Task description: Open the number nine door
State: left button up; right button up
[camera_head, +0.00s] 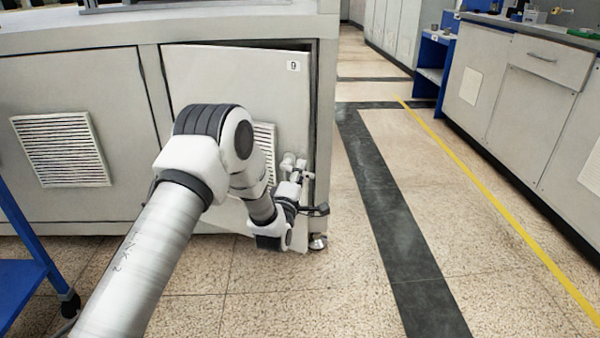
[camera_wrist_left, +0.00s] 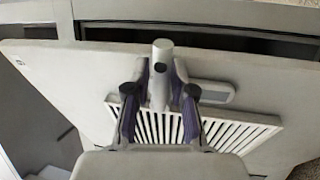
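The number nine door (camera_head: 232,78) is light grey, with a "9" label (camera_head: 293,66) at its top right. It stands slightly ajar, with a dark gap along its top and right edges. My left gripper (camera_head: 303,172) is at the door's right side, low down. In the left wrist view the door (camera_wrist_left: 85,85) slants across the picture below a dark opening. There my left gripper (camera_wrist_left: 161,95) has a finger on each side of the round grey handle (camera_wrist_left: 162,65) and looks closed on it. My right gripper is out of view.
A louvred vent (camera_head: 262,150) on the door is partly hidden by my arm. Another vented panel (camera_head: 60,150) is to the left. A blue-framed stand (camera_head: 22,260) is at the left edge. Clear floor (camera_head: 360,260) lies to the right, before a grey cabinet row (camera_head: 530,90).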

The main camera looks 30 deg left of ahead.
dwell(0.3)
pick_arm(q)
jog(key=v, duration=1.2)
